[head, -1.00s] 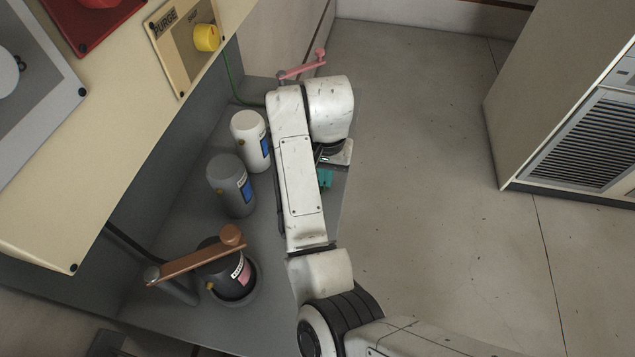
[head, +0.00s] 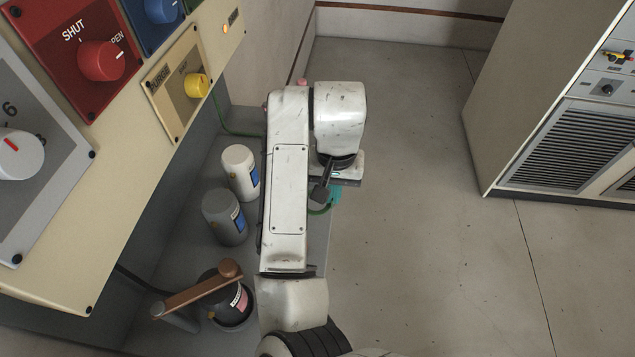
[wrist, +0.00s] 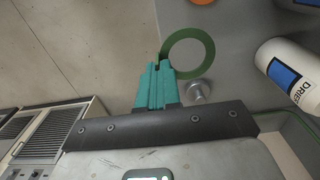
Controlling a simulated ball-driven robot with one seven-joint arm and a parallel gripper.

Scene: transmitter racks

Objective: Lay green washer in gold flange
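The green washer (wrist: 207,44), a flat ring, shows in the wrist view with its left edge at the tips of my teal gripper (wrist: 158,68). The two fingers are close together on that edge. In the head view, part of the washer (head: 321,211) shows beside my gripper (head: 335,196), near the right edge of the grey bench; my arm hides much of this area. I cannot make out the gold flange for sure. An orange-brown round part (wrist: 203,1) is cut off at the top of the wrist view; I cannot tell what it is.
A white bottle (head: 241,172), a grey bottle (head: 224,217) and a dark canister (head: 232,306) under a brown lever (head: 200,289) stand on the bench. A short metal post (wrist: 196,91) is near the washer. A control panel (head: 60,240) overhangs at left. Floor at right is clear.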

